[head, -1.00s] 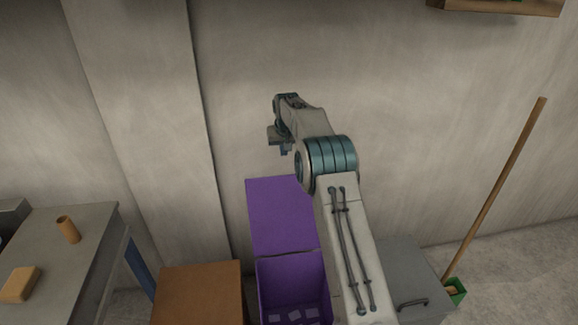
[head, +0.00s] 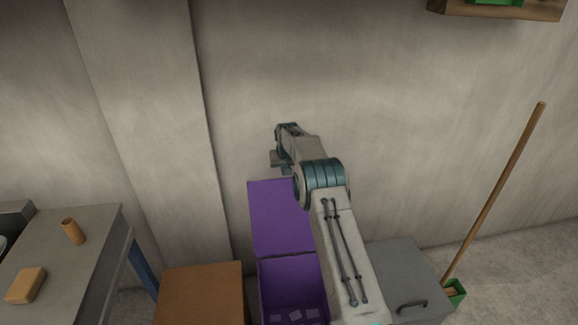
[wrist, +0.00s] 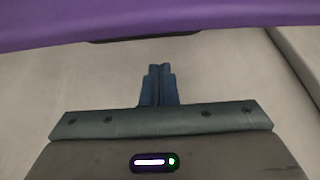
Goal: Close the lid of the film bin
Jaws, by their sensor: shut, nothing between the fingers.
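The purple film bin (head: 262,292) stands in the lower middle of the head view, with several pale pieces inside. Its purple lid (head: 275,215) stands open, raised behind the bin on the side of the wall. My gripper (head: 280,165) is above the lid's upper edge in the head view, with its fingers small and partly hidden by my wrist. In the wrist view my gripper (wrist: 160,68) is shut and empty. The lid (wrist: 150,18) crosses the top of that view as a purple band, just beyond the fingertips, with a visible gap.
A brown box (head: 200,290) stands left of the bin and a grey lidded bin (head: 405,275) stands right of it. A grey table (head: 75,270) is at the far left. A broom (head: 500,185) leans on the wall at right. The wall (head: 420,110) is close behind.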

